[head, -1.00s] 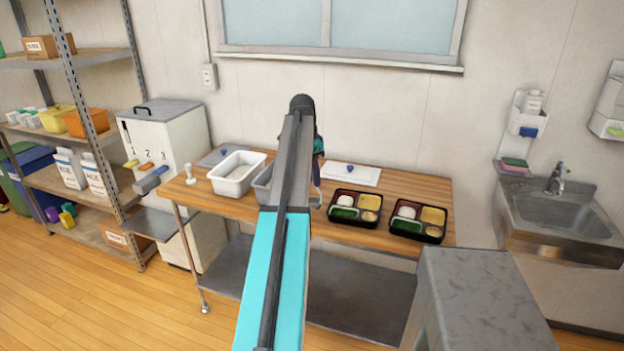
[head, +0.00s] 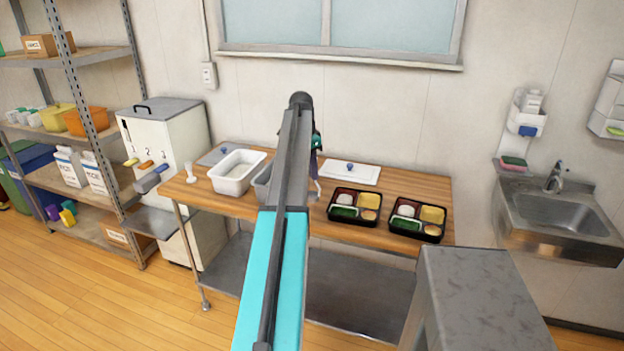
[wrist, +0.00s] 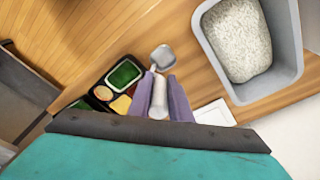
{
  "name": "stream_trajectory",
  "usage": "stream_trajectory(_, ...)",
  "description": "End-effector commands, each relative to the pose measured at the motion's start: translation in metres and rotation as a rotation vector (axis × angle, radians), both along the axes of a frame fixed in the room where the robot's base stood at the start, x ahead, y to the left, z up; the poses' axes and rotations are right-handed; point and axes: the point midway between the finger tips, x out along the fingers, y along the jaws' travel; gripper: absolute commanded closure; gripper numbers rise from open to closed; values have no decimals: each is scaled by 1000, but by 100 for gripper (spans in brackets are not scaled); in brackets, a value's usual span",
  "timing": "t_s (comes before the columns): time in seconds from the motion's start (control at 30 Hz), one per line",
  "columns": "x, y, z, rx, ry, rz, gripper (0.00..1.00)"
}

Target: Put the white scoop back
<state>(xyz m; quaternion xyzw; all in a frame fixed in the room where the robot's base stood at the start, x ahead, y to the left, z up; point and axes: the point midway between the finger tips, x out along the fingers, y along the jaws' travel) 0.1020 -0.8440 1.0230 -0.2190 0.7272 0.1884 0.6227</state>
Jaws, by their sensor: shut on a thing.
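My gripper (wrist: 159,98) is shut on the white scoop (wrist: 162,58) in the wrist view. The purple fingers clasp its white handle from both sides, and its pale grey head sticks out beyond the fingertips. In the head view my gripper (head: 315,172) hangs above the table just right of my arm, partly hidden by it. The grey tub of rice (wrist: 294,72) is to the right of the scoop in the wrist view. In the head view the tub (head: 262,184) is mostly hidden behind my arm.
Two black bento trays (head: 329,216) (head: 440,237) with food stand on the table's right. A white lid (head: 367,174) lies behind them. An empty-looking white tub (head: 238,187) and a small white upright object (head: 190,173) are at left. A grey stand (head: 480,285) is front right.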

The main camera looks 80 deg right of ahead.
Motion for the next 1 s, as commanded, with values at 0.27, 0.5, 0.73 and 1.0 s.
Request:
stream_trajectory(0.27,0,1,-24,1,1,0,100)
stream_trajectory(0.5,0,0,-35,-1,-1,0,100)
stream_trajectory(0.73,0,0,-35,-1,-1,0,100)
stream_trajectory(1.0,1,0,-38,0,0,0,64)
